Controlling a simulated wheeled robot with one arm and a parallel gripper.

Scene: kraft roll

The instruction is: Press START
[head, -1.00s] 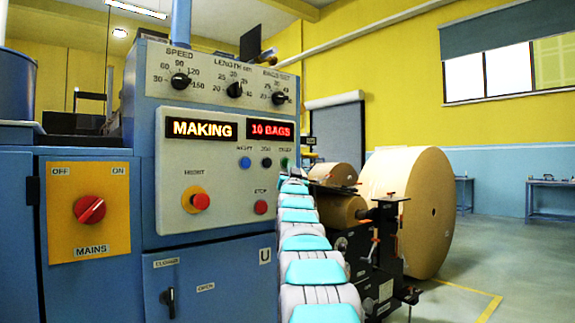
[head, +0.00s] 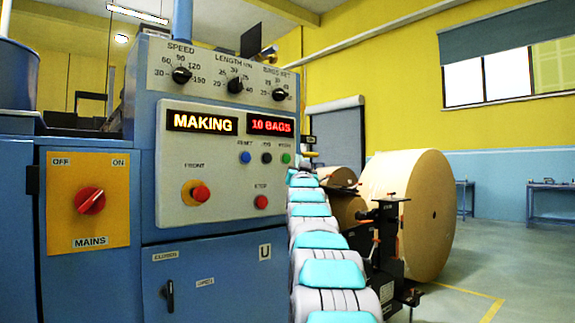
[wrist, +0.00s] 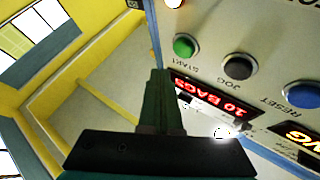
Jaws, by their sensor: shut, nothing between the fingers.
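The green START button (head: 286,158) is at the right end of a row of three on the machine's pale control panel (head: 222,207). It also shows in the wrist view (wrist: 185,46), above and right of my fingertips. My gripper (wrist: 158,75) is shut and empty, with a gap in the picture between its tips and the button. In the head view my arm reaches up just right of the panel; the fingers are too small to make out there. The displays read MAKING (head: 202,121) and 10 BAGS (head: 270,125).
The black JOG button (head: 266,158) and blue RESET button (head: 245,157) sit left of START. Below are a red STOP button (head: 261,202) and a red mushroom button (head: 201,194). The red MAINS switch (head: 90,201) points diagonally. A large kraft roll (head: 425,215) stands at right.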

